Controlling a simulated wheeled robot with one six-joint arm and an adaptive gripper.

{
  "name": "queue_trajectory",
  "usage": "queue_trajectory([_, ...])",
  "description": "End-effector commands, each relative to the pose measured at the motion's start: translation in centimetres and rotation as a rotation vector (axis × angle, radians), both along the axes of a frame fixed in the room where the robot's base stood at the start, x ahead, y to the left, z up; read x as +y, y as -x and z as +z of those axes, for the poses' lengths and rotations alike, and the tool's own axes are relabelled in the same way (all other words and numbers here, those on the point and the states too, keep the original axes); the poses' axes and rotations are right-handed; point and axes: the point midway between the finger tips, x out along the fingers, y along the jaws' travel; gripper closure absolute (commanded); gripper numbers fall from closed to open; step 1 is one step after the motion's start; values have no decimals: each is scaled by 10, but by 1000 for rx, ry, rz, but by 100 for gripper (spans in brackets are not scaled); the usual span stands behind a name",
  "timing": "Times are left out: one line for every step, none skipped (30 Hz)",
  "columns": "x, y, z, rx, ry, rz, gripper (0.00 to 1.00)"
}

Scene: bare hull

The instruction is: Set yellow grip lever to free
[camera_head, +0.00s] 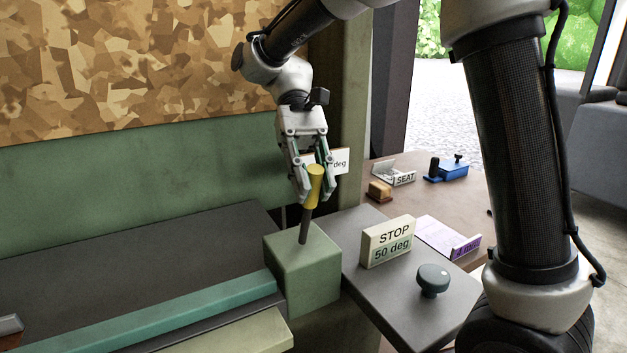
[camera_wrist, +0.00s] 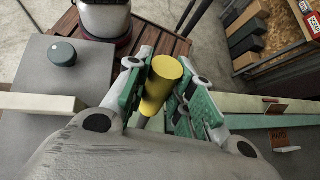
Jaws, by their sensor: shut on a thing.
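The yellow grip lever (camera_head: 315,184) rises on a dark rod from a green box (camera_head: 300,268) in the head view. The lever leans slightly to the right at its top. My gripper (camera_head: 314,190) comes from above with its fingers around the yellow grip, shut on it. In the wrist view the yellow grip (camera_wrist: 161,84) stands between the green-padded fingers of my gripper (camera_wrist: 160,95). A white label ending in "deg" (camera_head: 341,161) is partly hidden behind my gripper.
A "STOP 50 deg" block (camera_head: 388,241) and a round dark knob (camera_head: 433,279) stand on the grey plate right of the box. A "SEAT" sign (camera_head: 404,179), a blue device (camera_head: 446,170) and a purple-labelled card (camera_head: 447,238) lie beyond. A green wall is behind.

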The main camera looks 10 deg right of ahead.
Motion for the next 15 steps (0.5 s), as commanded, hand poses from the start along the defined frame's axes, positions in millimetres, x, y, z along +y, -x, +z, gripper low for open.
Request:
queue_trajectory([0, -1, 0, -3, 0, 0, 100])
queue_trajectory([0, -1, 0, -3, 0, 0, 100])
queue_trajectory([0, -1, 0, -3, 0, 0, 100])
queue_trajectory([0, -1, 0, -3, 0, 0, 100])
queue_trajectory([0, -1, 0, -3, 0, 0, 75])
queue_trajectory([0, -1, 0, -3, 0, 0, 67])
queue_trajectory([0, -1, 0, -3, 0, 0, 62])
queue_trajectory([0, -1, 0, -3, 0, 0, 56])
queue_trajectory([0, -1, 0, -3, 0, 0, 54])
queue_trajectory([0, -1, 0, -3, 0, 0, 54])
queue_trajectory([0, 0, 0, -2, 0, 0, 54])
queue_trajectory([0, 0, 0, -2, 0, 0, 54])
queue_trajectory([0, 0, 0, -2, 0, 0, 54])
queue_trajectory([0, 0, 0, -2, 0, 0, 54])
queue_trajectory([0, 0, 0, -2, 0, 0, 54])
